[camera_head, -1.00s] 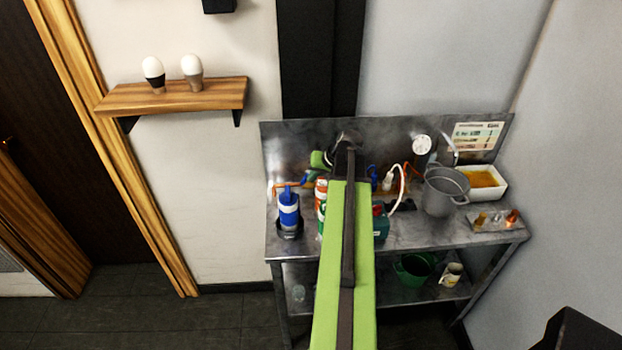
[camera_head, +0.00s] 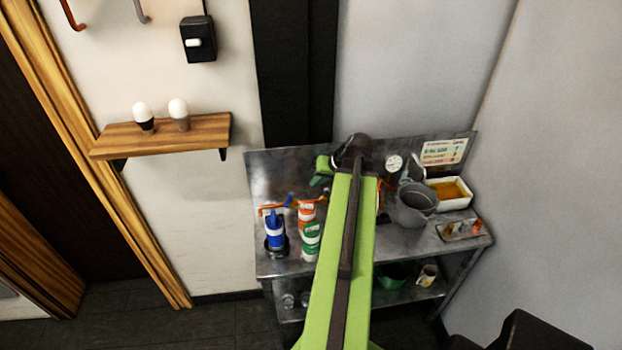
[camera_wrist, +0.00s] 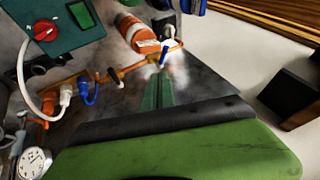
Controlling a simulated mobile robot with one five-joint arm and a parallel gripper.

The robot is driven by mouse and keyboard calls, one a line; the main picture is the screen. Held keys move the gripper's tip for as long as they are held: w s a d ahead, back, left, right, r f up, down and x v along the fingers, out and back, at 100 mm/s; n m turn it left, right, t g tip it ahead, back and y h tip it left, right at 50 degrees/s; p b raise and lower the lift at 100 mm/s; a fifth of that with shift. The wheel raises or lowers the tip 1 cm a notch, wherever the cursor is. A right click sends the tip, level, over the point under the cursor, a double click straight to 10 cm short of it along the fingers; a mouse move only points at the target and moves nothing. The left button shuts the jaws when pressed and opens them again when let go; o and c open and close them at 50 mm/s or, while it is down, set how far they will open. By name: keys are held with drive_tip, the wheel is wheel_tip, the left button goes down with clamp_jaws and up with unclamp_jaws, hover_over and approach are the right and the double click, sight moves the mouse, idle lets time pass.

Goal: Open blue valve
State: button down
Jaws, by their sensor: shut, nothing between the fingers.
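The blue valve handle (camera_head: 289,201) sits on an orange pipe (camera_head: 271,209) at the back left of the metal bench. In the wrist view, a blue handle (camera_wrist: 165,54) stands near the end of the orange pipe (camera_wrist: 131,69), just beyond my fingertips. My gripper (camera_wrist: 164,72) is shut and empty, its dark green fingers pointing toward the pipe. In the head view my gripper (camera_head: 318,181) is right of the handle, near the back panel. I cannot tell whether the fingers touch the handle or pipe. A second blue fitting (camera_wrist: 88,94) hangs farther left in the wrist view.
Blue (camera_head: 275,232), orange (camera_head: 306,213) and green (camera_head: 311,242) bottles stand in front of the pipe. A green box with a red knob (camera_wrist: 46,30), a gauge (camera_wrist: 34,163) and a grey pot (camera_head: 416,203) are nearby. My arm hides the bench middle.

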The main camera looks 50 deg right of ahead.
idle(0.3)
drive_tip(key=d+f+m+y+b, duration=0.3)
drive_tip(key=d+f+b, duration=0.2)
drive_tip(key=b, duration=0.4)
drive_tip(key=shift+w+d+f+m+t+y, duration=0.2)
drive_tip(key=shift+d+f+m+t+y, duration=0.1)
drive_tip(key=shift+f, duration=0.6)
drive_tip(key=shift+a+f, duration=0.1)
